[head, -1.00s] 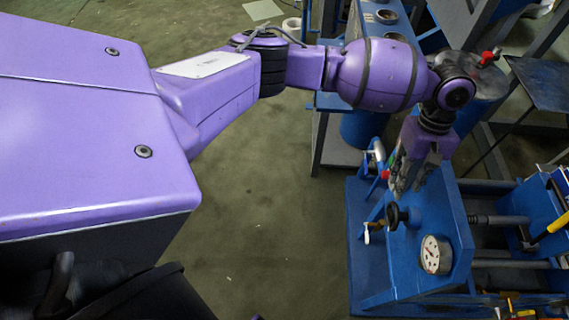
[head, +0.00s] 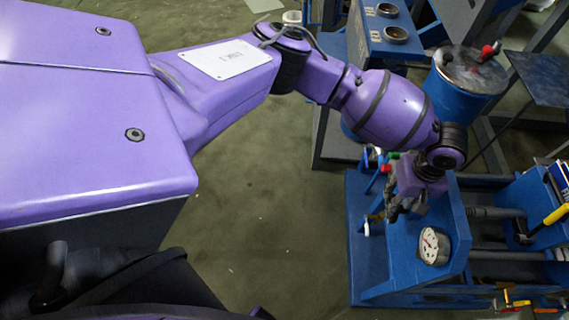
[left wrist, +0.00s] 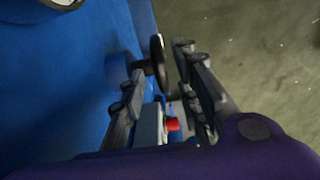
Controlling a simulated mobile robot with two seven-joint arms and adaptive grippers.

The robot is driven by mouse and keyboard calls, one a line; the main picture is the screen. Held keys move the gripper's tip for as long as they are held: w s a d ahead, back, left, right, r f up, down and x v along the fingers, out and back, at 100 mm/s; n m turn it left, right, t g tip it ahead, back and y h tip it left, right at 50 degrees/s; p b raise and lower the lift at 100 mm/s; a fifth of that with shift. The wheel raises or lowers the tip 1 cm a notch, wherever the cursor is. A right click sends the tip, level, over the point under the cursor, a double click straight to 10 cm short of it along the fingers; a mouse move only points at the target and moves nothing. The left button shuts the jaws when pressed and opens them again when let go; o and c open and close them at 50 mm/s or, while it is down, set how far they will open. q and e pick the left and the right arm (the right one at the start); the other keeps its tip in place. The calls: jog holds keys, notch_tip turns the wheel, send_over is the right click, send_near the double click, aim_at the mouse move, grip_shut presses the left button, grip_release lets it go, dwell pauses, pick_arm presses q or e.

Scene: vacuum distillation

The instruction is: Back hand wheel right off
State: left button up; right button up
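The black hand wheel (left wrist: 158,62) shows edge-on in the left wrist view, standing off the blue panel. My left gripper (left wrist: 161,66) is open, with one finger on each side of the wheel. Whether either finger touches it I cannot tell. In the head view my left gripper (head: 397,207) points down over the blue cabinet and hides the wheel. My right gripper is not in view.
A round white gauge (head: 433,246) sits on the blue cabinet (head: 398,278) close to my gripper. A red knob (left wrist: 173,124) lies near the fingers' base. A blue drum (head: 455,97) stands behind my wrist. Open floor (head: 265,220) lies left.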

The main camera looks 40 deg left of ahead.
pick_arm(q)
jog(key=shift+s+f, duration=0.1)
jog(key=shift+f, duration=1.85)
grip_shut()
